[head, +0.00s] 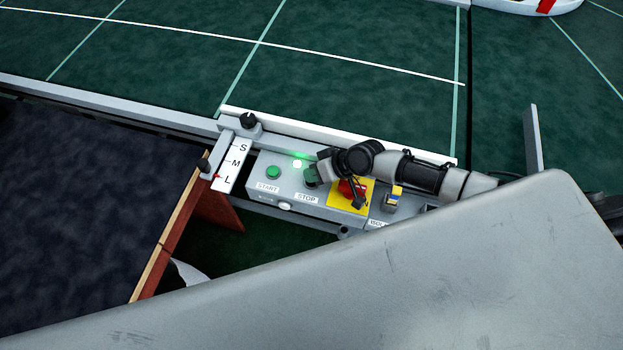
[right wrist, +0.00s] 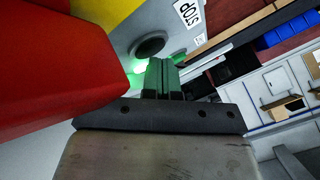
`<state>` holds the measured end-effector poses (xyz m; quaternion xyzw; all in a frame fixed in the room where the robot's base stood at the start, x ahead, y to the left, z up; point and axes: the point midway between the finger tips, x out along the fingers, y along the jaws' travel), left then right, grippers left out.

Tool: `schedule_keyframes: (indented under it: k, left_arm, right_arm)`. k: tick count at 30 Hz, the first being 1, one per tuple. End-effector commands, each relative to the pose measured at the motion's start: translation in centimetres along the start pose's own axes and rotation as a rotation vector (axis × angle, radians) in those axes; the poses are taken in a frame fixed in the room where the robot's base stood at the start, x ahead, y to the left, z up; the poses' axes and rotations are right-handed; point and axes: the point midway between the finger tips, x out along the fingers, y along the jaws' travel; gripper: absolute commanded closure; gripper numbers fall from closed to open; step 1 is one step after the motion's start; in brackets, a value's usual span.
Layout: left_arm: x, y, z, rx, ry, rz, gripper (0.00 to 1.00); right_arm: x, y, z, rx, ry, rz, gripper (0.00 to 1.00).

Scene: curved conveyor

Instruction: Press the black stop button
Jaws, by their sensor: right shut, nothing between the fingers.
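The black stop button (right wrist: 149,46) is a round dark disc on the grey control box (head: 258,174), near the STOP label (head: 306,198). In the head view my right gripper covers the button's spot. My right gripper (head: 312,174) is over the box, between the green start button (head: 273,172) and the red emergency button (head: 350,188). In the right wrist view its greenish fingers (right wrist: 163,66) are together and empty, with their tips close to the black button. I cannot tell whether they touch it. My left gripper is not in view.
The red button sits on a yellow plate (head: 336,203) and fills the left of the right wrist view, close beside my gripper. A green lamp (head: 297,163) glows. A yellow-and-blue switch (head: 393,198) stands right. The size scale (head: 233,165) borders the box's left.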

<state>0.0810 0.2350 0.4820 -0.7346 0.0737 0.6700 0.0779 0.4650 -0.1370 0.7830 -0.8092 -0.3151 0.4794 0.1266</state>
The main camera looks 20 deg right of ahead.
Motion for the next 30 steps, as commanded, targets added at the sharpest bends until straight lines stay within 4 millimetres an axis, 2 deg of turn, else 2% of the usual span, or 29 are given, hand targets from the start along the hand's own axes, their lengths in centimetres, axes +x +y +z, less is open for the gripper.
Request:
schedule_keyframes:
  k: [8, 18, 30]
  left_arm:
    - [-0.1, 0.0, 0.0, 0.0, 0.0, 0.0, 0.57]
    - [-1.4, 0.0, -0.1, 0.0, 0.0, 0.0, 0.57]
    - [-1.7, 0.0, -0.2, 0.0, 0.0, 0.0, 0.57]
  right_arm:
    - [-0.1, -0.1, 0.0, 0.001, -0.002, 0.0, 1.0]
    - [-1.2, -0.9, -0.8, 0.001, -0.002, 0.0, 1.0]
    - [-1.4, -1.0, -1.0, 0.0, -0.001, 0.0, 1.0]
